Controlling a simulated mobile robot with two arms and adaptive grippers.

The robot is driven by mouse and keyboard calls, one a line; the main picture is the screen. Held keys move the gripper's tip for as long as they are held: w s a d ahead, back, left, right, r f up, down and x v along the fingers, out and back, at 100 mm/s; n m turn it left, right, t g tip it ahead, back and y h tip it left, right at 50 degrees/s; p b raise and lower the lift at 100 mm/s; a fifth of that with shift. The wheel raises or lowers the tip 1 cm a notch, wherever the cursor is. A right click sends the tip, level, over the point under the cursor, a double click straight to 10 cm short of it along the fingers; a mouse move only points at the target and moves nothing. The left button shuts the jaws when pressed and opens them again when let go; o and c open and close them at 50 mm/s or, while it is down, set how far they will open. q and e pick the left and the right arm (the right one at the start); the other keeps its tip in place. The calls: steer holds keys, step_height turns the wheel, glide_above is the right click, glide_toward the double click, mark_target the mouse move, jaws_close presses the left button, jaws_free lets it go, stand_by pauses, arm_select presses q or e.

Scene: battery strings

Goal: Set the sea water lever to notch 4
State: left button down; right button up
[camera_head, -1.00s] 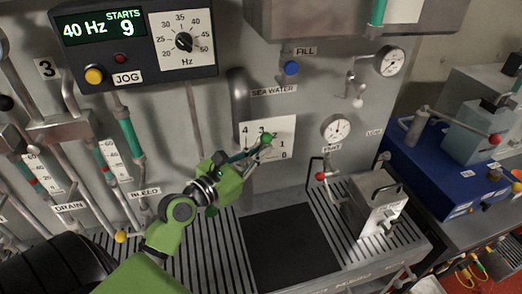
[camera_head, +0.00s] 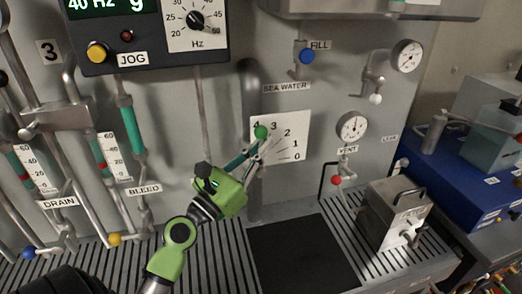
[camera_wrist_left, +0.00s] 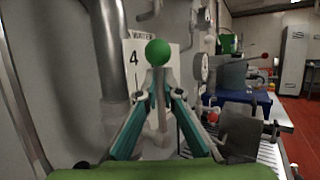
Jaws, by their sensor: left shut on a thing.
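The sea water lever has a green ball knob (camera_head: 261,132), which in the head view stands in front of the white notch plate (camera_head: 297,130) near the 4. The plate carries the numbers 4 to 0 under the SEA WATER label (camera_head: 286,88). My left gripper (camera_head: 257,150) is shut on the lever just below the knob. In the left wrist view the knob (camera_wrist_left: 158,52) stands above my left fingertips (camera_wrist_left: 158,88), with the 4 on the plate (camera_wrist_left: 134,66) to its left. The exact notch under the lever is hard to tell. My right gripper is out of view.
A grey vertical pipe (camera_head: 250,90) runs behind the lever. A blue FILL knob (camera_head: 306,56) is above, and a red VENT knob (camera_head: 337,181) is low on the right. A slatted bench with a dark mat (camera_head: 300,255) lies below.

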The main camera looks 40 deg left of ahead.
mark_target(260, 126)
arm_select(q)
steer(key=c, duration=2.5)
jaws_free()
steer(key=shift+s+a, duration=0.1)
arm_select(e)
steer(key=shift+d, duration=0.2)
arm_select(q)
steer(key=shift+r, duration=0.55)
step_height(260, 126, up, 8)
steer(key=shift+s+r, duration=0.1)
steer(key=shift+a+r, duration=0.1)
steer(key=shift+r, duration=0.25)
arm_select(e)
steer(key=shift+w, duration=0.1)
